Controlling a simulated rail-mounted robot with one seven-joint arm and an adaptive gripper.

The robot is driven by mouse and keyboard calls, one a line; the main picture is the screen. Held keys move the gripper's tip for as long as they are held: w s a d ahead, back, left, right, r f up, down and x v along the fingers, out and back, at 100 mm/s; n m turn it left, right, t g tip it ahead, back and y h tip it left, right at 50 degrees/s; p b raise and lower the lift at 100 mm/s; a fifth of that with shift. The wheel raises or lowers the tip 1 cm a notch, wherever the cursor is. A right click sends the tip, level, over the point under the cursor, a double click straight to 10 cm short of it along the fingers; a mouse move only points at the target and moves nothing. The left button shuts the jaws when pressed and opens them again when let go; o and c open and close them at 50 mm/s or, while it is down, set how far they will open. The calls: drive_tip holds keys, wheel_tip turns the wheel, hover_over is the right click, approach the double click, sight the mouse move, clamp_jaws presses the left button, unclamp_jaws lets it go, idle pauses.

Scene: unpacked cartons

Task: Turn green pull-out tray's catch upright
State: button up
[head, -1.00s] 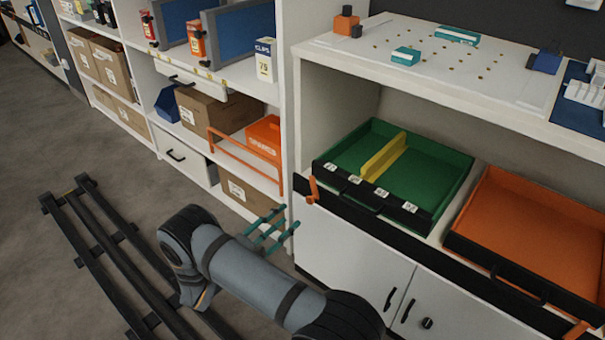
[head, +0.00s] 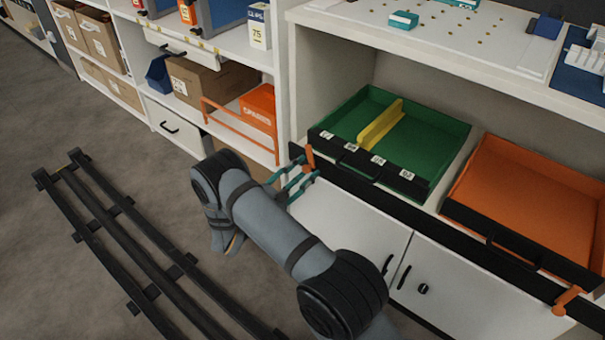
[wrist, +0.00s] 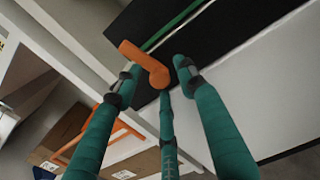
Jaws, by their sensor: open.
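The green pull-out tray (head: 437,138) sits in the bay of the white cabinet, with a yellow divider (head: 380,124) and a black labelled front. Its orange catch (head: 309,156) is at the left end of the black rail below the tray. In the wrist view the catch (wrist: 143,58) shows as a short lever slanting to the upper left from a rounded end. My gripper (head: 297,183) has teal fingers, spread open and empty, just below the catch. In the wrist view the fingertips (wrist: 156,80) are around the catch's rounded end; contact cannot be told.
An orange tray (head: 530,205) stands to the right, with another orange catch (head: 567,300) at the rail's right end. Left are shelves with an orange rail (head: 240,133) and cardboard boxes (head: 213,92). White cabinet doors (head: 350,225) lie below. The floor is clear around my black track.

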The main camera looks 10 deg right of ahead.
drive_tip(key=c, duration=0.3)
clamp_jaws()
idle(0.3)
